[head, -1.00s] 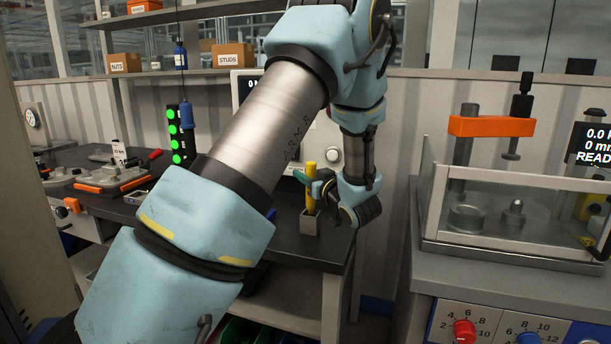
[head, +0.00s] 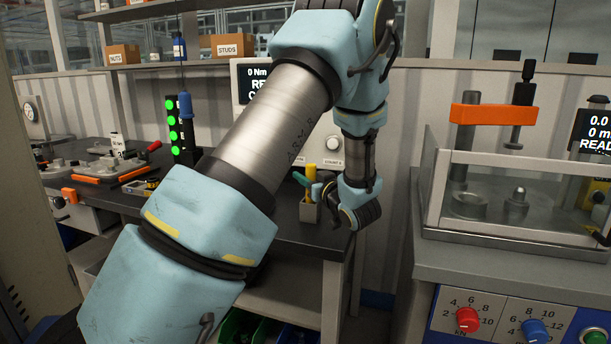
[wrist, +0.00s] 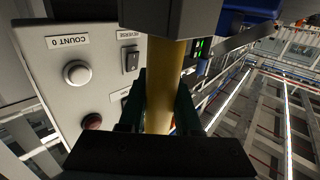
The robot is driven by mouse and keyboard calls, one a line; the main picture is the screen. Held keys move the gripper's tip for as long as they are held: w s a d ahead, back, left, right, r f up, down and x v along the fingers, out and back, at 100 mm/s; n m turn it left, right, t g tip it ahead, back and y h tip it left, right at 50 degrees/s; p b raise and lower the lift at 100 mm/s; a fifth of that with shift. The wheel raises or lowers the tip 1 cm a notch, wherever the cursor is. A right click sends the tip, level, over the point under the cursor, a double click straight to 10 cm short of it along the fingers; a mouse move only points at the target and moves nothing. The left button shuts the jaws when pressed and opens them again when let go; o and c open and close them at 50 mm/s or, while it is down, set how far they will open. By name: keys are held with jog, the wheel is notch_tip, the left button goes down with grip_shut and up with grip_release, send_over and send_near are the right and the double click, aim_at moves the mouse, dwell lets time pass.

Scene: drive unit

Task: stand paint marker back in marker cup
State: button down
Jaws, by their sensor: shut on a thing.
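The yellow paint marker (head: 311,185) stands upright in the head view. My gripper (head: 303,181) has teal fingers closed on it from the side. The grey marker cup (head: 309,212) is directly below, on the dark bench top. The marker's lower end is hidden behind the cup's wall and appears to be inside it. In the upside-down wrist view, the marker (wrist: 164,95) runs between both fingers of my gripper (wrist: 160,108) to the cup (wrist: 165,20) at the top edge. Whether the marker touches the cup's bottom is hidden.
A pale control box (head: 322,140) with a knob and display stands behind the cup. A dark strip with green lights (head: 173,133) stands to the left. A clear-walled press station (head: 520,200) is at the right. Bare bench top (head: 278,218) lies left of the cup.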

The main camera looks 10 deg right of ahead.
jog(key=shift+f, duration=0.1)
jog(key=c, duration=0.5)
grip_release()
jog(key=b+v, duration=0.2)
jog(key=v, duration=0.8)
jog(key=shift+s+d, duration=0.15)
jog(key=shift+s, duration=0.2)
